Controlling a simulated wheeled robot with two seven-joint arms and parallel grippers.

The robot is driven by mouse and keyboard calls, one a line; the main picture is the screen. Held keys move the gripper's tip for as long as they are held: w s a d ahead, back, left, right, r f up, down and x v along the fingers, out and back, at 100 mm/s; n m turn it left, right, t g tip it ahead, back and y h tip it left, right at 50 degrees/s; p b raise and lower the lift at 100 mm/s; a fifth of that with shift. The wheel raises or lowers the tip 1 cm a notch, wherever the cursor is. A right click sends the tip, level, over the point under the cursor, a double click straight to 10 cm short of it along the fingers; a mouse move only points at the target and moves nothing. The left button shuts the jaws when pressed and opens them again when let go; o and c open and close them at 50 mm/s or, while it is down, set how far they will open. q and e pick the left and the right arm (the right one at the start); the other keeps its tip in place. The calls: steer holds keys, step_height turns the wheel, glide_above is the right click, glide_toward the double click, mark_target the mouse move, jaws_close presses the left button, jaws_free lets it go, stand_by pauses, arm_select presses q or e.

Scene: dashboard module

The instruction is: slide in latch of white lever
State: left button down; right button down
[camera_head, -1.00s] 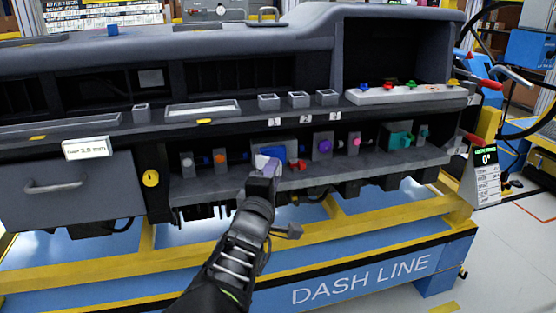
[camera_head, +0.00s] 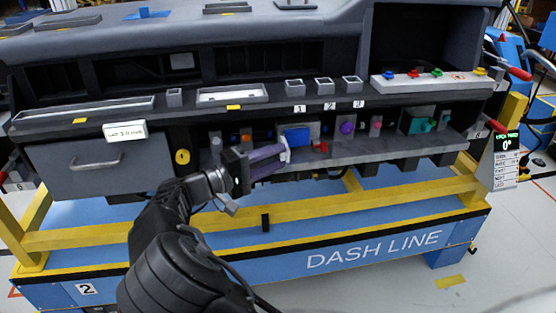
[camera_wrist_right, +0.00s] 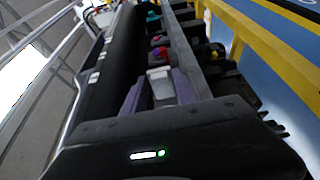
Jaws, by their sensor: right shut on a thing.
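The white lever (camera_head: 286,150) stands at the left side of a blue connector block (camera_head: 297,136) on the lower shelf of the dashboard. My right gripper (camera_head: 284,152) reaches it from the left, its purple fingers level and shut on the lever. In the right wrist view the white lever (camera_wrist_right: 158,75) sits between the two purple fingers (camera_wrist_right: 160,92). The latch itself is too small to make out, and the fingers hide part of the lever. My left gripper is not in view.
A red part (camera_head: 321,147) sits just right of the blue block. A purple knob (camera_head: 347,128), a pink knob (camera_head: 376,123) and a teal part (camera_head: 417,125) stand farther right. A drawer (camera_head: 88,160) is at left.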

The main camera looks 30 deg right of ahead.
steer(key=shift+f+g, duration=0.1)
steer(key=shift+g, duration=0.2)
steer(key=c, duration=1.2)
jaws_free()
steer(key=shift+a, duration=0.1)
steer(key=a, duration=0.7)
steer(key=shift+a, duration=0.35)
steer(key=shift+s, duration=0.1)
